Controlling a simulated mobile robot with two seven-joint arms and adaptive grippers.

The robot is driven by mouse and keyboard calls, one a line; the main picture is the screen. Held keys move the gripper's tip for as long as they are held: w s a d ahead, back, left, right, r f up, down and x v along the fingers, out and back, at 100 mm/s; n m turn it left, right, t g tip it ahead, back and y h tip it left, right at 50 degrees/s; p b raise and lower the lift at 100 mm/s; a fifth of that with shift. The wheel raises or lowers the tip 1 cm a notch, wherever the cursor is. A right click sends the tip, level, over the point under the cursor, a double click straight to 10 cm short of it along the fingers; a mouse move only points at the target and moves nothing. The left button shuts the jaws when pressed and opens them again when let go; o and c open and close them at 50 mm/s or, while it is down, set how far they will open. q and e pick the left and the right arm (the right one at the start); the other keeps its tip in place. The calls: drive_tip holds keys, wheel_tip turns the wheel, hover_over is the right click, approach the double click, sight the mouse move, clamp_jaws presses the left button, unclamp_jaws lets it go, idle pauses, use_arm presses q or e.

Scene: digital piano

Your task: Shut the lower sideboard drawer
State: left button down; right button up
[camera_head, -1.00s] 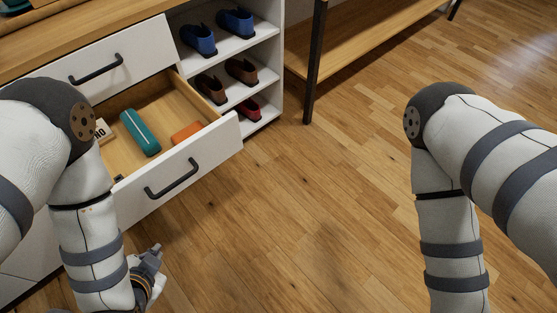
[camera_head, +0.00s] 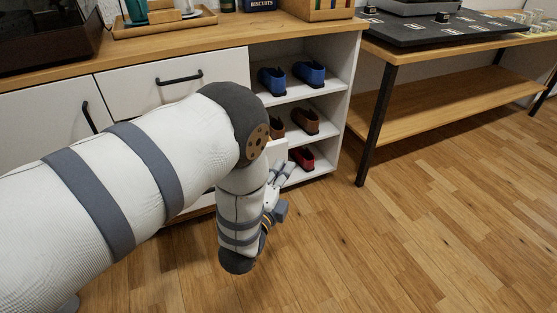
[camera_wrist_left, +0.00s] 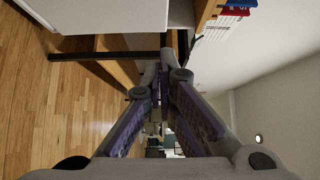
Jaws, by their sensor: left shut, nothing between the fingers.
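The sideboard's lower drawer is mostly hidden behind my left arm in the head view. The right end of its white front (camera_head: 278,151) shows past my arm, standing out in front of the shoe shelves, so it is at least partly open. Its handle and contents are hidden. My left gripper (camera_head: 285,172) is low at the right end of the drawer front, its fingers together and empty; whether it touches the front I cannot tell. In the left wrist view the fingertips (camera_wrist_left: 168,62) meet, with a white panel beyond them. My right gripper is out of view.
The upper drawer (camera_head: 175,78) is shut. Blue, brown and red shoes stand on the open shelves (camera_head: 308,90) at the right. A wooden bench with black legs (camera_head: 375,125) stands beside the sideboard. The wooden floor (camera_head: 400,240) at the right is clear.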

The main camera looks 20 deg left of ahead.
sight(284, 145)
use_arm(q)
drive_tip(key=shift+w+a, duration=1.5)
drive_tip(key=shift+w, duration=0.2)
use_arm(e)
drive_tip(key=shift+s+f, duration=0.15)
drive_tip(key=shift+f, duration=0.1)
use_arm(q)
drive_tip(key=w+a+b, duration=1)
drive_tip(key=w+a, duration=0.5)
drive_tip(key=a, duration=0.3)
drive_tip(key=shift+w+a+b, duration=0.25)
drive_tip(key=shift+w+b, duration=0.05)
drive_tip(key=shift+w, duration=0.05)
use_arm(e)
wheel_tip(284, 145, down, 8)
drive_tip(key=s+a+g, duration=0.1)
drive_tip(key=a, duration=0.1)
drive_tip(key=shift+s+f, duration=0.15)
